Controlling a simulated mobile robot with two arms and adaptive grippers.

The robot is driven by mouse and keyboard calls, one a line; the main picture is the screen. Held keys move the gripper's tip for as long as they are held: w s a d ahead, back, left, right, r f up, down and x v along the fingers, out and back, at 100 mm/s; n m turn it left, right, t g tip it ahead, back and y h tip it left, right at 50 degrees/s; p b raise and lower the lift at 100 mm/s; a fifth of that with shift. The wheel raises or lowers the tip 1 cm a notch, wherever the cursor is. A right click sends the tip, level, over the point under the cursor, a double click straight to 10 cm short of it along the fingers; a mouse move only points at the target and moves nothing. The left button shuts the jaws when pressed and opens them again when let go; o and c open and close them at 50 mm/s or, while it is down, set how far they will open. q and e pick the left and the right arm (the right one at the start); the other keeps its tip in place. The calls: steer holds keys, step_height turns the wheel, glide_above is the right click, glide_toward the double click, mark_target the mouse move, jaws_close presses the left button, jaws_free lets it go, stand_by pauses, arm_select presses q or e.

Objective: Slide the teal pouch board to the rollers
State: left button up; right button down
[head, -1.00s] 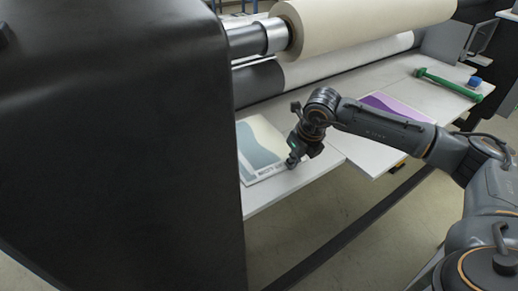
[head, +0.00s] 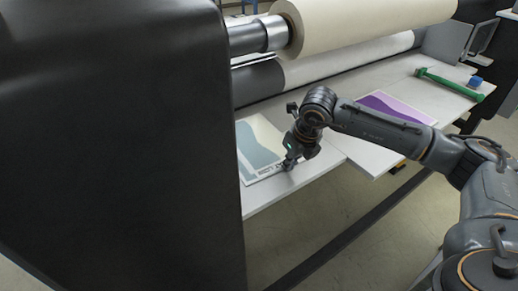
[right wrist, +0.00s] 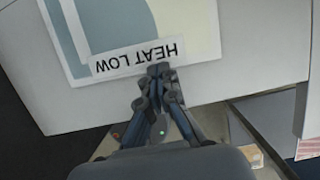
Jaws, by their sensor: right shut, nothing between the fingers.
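The rollers (head: 350,65) lie beyond the board. My left gripper is not in view.
A purple board (head: 392,106) lies on the table to the right, behind my right arm. A green tool (head: 450,84) and a blue block (head: 475,82) are at the far right. The black housing (head: 110,150) fills the left. Bare table lies between the board and the rollers.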

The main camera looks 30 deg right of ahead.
mark_target(270, 154)
steer(key=shift+w+a+b, duration=0.2)
steer(key=shift+w, duration=1.1)
steer(key=shift+w+a+b, duration=0.2)
steer(key=shift+w, duration=1.1)
stand_by(0.4)
steer(key=shift+s, duration=0.25)
steer(key=shift+a, duration=0.25)
steer(key=shift+w+b, duration=0.15)
steer(key=shift+b, duration=0.2)
steer(key=shift+w+a, duration=0.15)
steer(key=shift+w, duration=0.7)
steer(key=shift+w+a, duration=0.15)
steer(key=shift+w, duration=0.65)
stand_by(0.3)
steer(key=shift+s+d, duration=0.1)
steer(key=shift+s, duration=0.5)
stand_by(0.4)
steer(key=shift+r, duration=0.1)
steer(key=shift+p+v, duration=1.1)
steer(key=shift+v, duration=1.2)
steer(key=shift+p+v, duration=0.35)
steer(key=shift+v, duration=0.4)
